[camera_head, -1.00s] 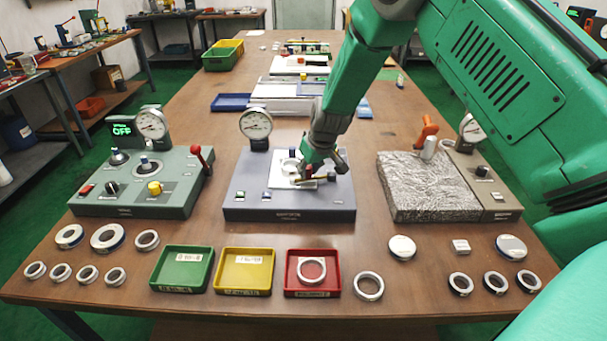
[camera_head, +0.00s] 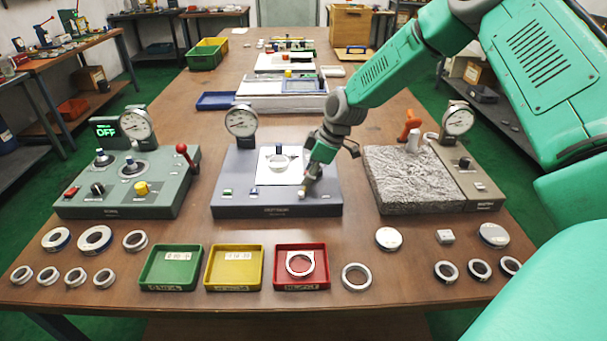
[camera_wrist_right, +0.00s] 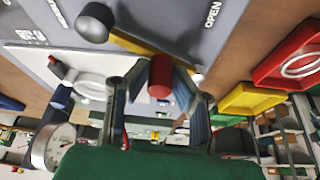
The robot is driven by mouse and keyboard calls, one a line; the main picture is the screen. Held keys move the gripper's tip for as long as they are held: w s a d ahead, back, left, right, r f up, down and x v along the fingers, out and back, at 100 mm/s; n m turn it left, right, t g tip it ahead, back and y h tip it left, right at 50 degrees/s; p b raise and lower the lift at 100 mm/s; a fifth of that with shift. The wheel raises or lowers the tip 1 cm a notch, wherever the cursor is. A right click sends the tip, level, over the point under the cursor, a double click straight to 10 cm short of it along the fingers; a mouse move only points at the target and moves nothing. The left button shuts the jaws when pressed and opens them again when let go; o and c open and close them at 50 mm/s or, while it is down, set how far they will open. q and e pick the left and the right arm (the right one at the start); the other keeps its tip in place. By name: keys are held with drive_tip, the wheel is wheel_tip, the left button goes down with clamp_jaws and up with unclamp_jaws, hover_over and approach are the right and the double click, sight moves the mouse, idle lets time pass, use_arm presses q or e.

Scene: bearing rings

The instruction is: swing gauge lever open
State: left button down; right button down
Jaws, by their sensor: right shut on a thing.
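The middle gauge station (camera_head: 232,196) is a blue-grey base with a dial (camera_head: 241,121) at its back. A white plate (camera_head: 266,178) on it carries a ring (camera_head: 279,162). My right gripper (camera_head: 306,187) is low over the right front of the base. In the right wrist view the brass lever (camera_wrist_right: 142,46) ends in a red knob (camera_wrist_right: 160,76) between my fingertips (camera_wrist_right: 158,92), and the gripper is shut on it. The lever's grey pivot (camera_wrist_right: 95,22) and the printed word OPEN show on the base. The gripper hides most of the lever in the head view. My left gripper is out of view.
A green station (camera_head: 73,200) with a red-knobbed lever stands left. A station with a crinkled grey block (camera_head: 410,190) stands right. Green (camera_head: 147,283), yellow (camera_head: 212,283) and red (camera_head: 281,284) trays and several loose rings lie along the front.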

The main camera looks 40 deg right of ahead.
drive_tip(key=shift+s+d+f+n+g, duration=0.2)
drive_tip(key=shift+s+d+n+g, duration=0.15)
drive_tip(key=shift+n, duration=0.25)
drive_tip(key=shift+s, duration=0.1)
drive_tip(key=c, duration=1.4)
unclamp_jaws()
drive_tip(key=shift+d+r, duration=0.1)
drive_tip(key=shift+r, duration=0.15)
drive_tip(key=v, duration=1.1)
drive_tip(key=shift+s+d, duration=0.1)
drive_tip(key=shift+d, duration=0.1)
